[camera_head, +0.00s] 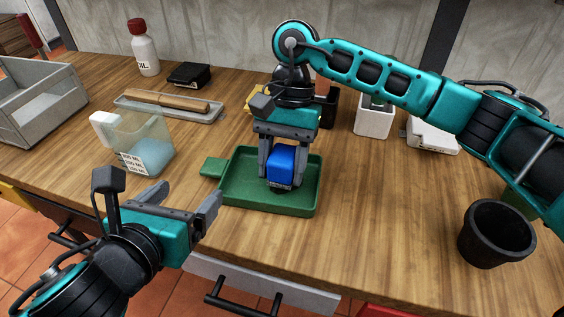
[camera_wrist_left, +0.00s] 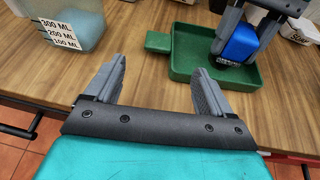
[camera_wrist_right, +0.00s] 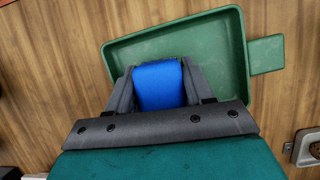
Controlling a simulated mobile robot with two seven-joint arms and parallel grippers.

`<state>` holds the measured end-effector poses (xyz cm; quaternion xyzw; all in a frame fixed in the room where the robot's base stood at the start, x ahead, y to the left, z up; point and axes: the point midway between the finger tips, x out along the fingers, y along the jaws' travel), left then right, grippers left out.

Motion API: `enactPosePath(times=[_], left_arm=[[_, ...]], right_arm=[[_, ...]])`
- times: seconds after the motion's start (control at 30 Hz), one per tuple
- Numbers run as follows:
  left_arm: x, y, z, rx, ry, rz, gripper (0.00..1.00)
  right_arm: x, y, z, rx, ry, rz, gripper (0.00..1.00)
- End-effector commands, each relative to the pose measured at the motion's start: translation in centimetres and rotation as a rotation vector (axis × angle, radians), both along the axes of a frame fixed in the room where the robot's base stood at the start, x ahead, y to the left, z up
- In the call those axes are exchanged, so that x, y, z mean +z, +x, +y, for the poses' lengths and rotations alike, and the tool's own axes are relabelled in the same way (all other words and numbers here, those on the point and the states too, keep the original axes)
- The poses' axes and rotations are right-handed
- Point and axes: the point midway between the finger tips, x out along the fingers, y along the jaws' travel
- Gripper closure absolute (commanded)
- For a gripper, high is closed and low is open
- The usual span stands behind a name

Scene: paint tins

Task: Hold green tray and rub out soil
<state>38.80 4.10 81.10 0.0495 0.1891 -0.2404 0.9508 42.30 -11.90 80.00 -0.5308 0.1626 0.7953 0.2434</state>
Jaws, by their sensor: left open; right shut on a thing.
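The green tray (camera_head: 306,190) lies flat on the wooden worktop, with its tab handle (camera_head: 213,167) on the left side. My right gripper (camera_head: 281,178) is shut on a blue block (camera_head: 283,163), perhaps a sponge or brush. It holds the block down inside the tray; whether it touches the floor is hard to tell. The block also shows in the right wrist view (camera_wrist_right: 158,84). My left gripper (camera_head: 191,197) is open and empty, left of and in front of the tray, apart from its handle. I cannot make out soil; the gripper hides part of the tray floor.
A clear measuring jug (camera_head: 146,150) stands left of the tray, near my left gripper. A black pot (camera_head: 497,233) is at the right.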

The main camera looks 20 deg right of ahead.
Motion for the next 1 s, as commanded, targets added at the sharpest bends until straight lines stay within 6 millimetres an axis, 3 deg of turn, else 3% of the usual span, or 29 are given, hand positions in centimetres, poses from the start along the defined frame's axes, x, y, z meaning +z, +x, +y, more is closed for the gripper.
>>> enactPosePath(times=[0.6, 1.0], left_arm=[[-3.3, 7.3, -3.9, 0.004, -0.004, 0.001, 0.17], [-4.0, 8.7, -4.7, 0.002, -0.004, 0.0, 0.17]], right_arm=[[0.0, 0.0, 0.0, 0.0, 0.001, -0.001, 0.73], [0.0, 0.0, 0.0, 0.0, 0.001, -0.001, 0.73]])
